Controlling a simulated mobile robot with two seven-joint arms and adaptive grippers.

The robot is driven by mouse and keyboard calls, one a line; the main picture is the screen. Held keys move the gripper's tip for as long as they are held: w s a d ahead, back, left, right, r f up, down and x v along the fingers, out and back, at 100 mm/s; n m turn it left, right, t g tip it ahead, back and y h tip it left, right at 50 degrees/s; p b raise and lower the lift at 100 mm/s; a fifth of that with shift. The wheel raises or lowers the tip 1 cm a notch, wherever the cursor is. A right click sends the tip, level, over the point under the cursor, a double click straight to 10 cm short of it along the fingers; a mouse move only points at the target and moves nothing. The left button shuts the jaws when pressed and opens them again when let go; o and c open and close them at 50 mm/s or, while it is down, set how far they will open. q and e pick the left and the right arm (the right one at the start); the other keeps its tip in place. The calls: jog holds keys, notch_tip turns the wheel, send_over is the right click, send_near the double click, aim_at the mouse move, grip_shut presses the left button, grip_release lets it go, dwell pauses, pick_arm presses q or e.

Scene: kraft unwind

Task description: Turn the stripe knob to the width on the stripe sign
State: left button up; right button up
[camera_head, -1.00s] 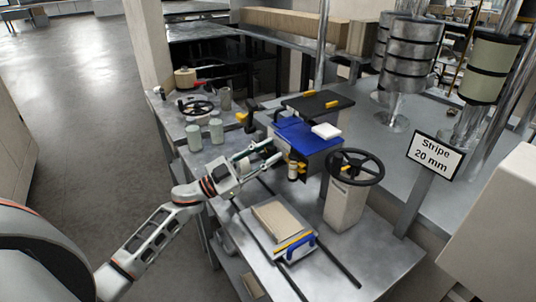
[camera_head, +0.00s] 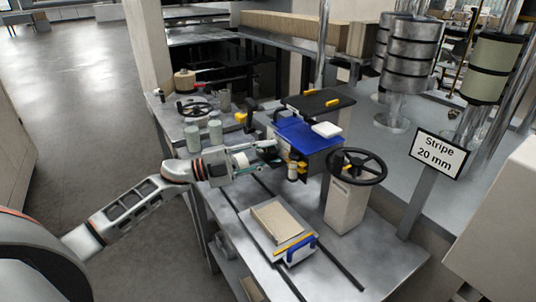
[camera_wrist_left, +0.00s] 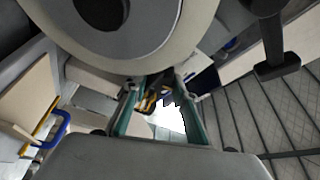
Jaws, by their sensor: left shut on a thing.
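The stripe sign (camera_head: 438,154) stands at the right on a grey post and reads "Stripe 20 mm". My left gripper (camera_head: 279,155) is at the near left side of the blue-topped box (camera_head: 318,139). Its fingers are shut on a small dark and yellow part, which I take for the stripe knob (camera_wrist_left: 152,101); it shows between the green fingers (camera_wrist_left: 157,108) in the left wrist view. The fingers hide most of the knob in the head view, and its setting cannot be read. My right gripper is not in view.
A black handwheel (camera_head: 356,167) on a cream pedestal stands right of the gripper. A tray (camera_head: 264,241) with a cream block and blue handle lies in front. Green cylinders (camera_head: 193,139) and a smaller handwheel (camera_head: 195,108) stand at the back left.

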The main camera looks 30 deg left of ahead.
pick_arm(q)
jog(key=shift+m, duration=0.4)
jog(key=o, duration=1.1)
jog(key=v, duration=1.2)
